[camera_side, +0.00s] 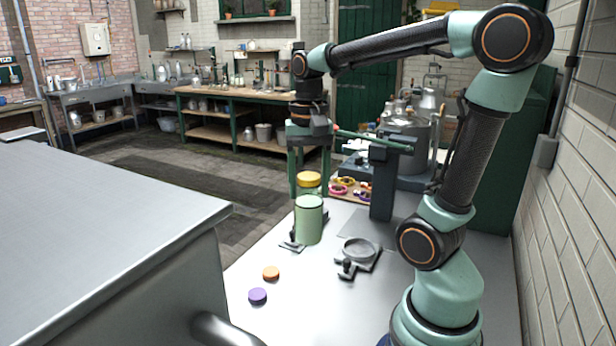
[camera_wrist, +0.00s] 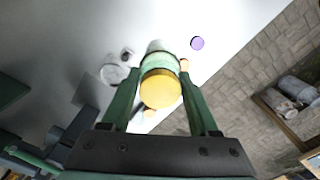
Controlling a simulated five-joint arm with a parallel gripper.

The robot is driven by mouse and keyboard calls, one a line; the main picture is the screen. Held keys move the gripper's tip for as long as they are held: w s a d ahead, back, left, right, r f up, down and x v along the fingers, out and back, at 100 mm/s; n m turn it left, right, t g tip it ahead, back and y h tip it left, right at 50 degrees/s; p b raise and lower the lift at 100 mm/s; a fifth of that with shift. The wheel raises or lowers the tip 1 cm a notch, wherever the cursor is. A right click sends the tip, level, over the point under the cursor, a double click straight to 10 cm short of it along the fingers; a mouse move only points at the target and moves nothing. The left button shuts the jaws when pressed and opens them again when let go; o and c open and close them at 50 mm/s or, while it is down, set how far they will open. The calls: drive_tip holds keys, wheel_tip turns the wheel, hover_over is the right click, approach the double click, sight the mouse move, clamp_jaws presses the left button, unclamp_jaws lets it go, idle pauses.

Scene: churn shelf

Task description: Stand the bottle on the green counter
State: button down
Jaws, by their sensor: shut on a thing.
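The bottle (camera_side: 309,220) is upright, with a pale green body and a yellow cap. In the wrist view its yellow cap (camera_wrist: 162,90) faces me, with the green body beyond. My gripper (camera_side: 310,188) points down from above, its green fingers shut on the bottle's upper part. The fingers also show on both sides of the cap in the wrist view (camera_wrist: 160,100). The bottle's base is low over the pale worktop (camera_side: 300,305); I cannot tell whether it touches. I cannot make out a green counter in either view; the spot under the bottle is hidden.
An orange disc (camera_side: 271,273) and a purple disc (camera_side: 257,296) lie on the worktop in front of the bottle. A round metal fixture with a handle (camera_side: 359,251) lies right of it. A tray of coloured rings (camera_side: 337,190) is behind. A grey bench (camera_side: 100,220) fills the left.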

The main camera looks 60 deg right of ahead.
sight(308, 202)
wheel_tip(308, 202, down, 16)
drive_tip(key=shift+r, duration=0.15)
idle(0.3)
drive_tip(key=shift+c, duration=0.7)
unclamp_jaws()
wheel_tip(308, 202, up, 12)
drive_tip(key=shift+f, duration=0.1)
drive_tip(key=w+a+r+n+t, duration=0.1)
drive_tip(key=a+r+n+t, duration=0.2)
drive_tip(key=a+n, duration=0.7)
drive_tip(key=shift+w+n+t, duration=0.25)
drive_tip(key=shift+n+t, duration=0.45)
drive_tip(key=shift+t, duration=0.6)
drive_tip(key=shift+r, duration=0.1)
